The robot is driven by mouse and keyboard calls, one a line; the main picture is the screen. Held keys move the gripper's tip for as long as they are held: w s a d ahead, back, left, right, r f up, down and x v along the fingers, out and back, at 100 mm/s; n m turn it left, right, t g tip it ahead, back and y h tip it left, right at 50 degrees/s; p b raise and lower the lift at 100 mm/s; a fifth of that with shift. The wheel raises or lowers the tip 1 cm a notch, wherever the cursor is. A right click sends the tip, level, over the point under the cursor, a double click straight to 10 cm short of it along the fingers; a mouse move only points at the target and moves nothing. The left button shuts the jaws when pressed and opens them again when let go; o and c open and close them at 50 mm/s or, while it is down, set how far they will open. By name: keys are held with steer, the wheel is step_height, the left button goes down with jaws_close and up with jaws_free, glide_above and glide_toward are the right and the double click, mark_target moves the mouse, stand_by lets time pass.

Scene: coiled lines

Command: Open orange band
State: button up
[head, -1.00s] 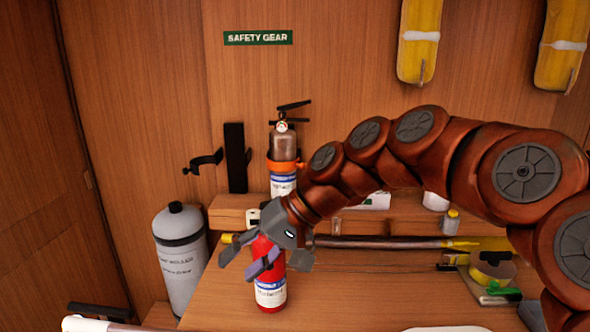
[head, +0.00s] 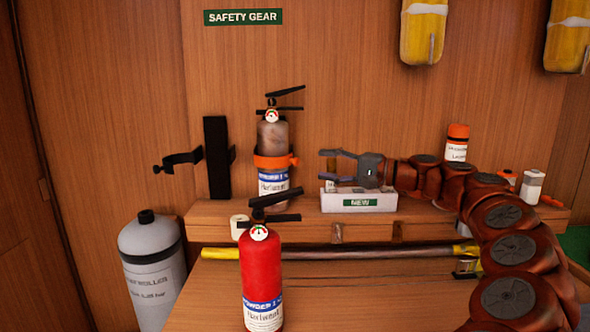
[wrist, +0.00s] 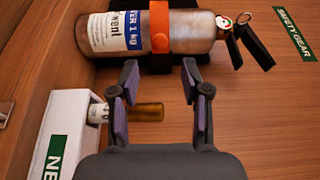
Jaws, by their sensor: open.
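The orange band (head: 273,161) wraps around a rusty, brownish extinguisher (head: 272,136) that stands upright against the wooden wall. A small orange knob sticks out at the band's right side in the head view. In the wrist view the band (wrist: 160,27) crosses the extinguisher, which lies sideways in the picture, ahead of the fingertips. My gripper (head: 326,165) is open and empty, to the right of the band and apart from it, pointing left. In the wrist view my gripper (wrist: 196,70) has its two fingers spread below the extinguisher.
A red extinguisher (head: 261,275) stands on the bench in front. A white box marked NEW (head: 357,201) sits on the shelf below my gripper, with a small bottle (wrist: 145,112) by it. An empty black bracket (head: 217,157) is at left. A grey cylinder (head: 150,270) stands lower left.

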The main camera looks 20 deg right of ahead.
mark_target(299, 162)
steer(key=x, duration=0.8)
steer(key=shift+s+a+p, duration=0.1)
steer(key=shift+a+p, duration=0.1)
steer(key=shift+p, duration=0.15)
jaws_close()
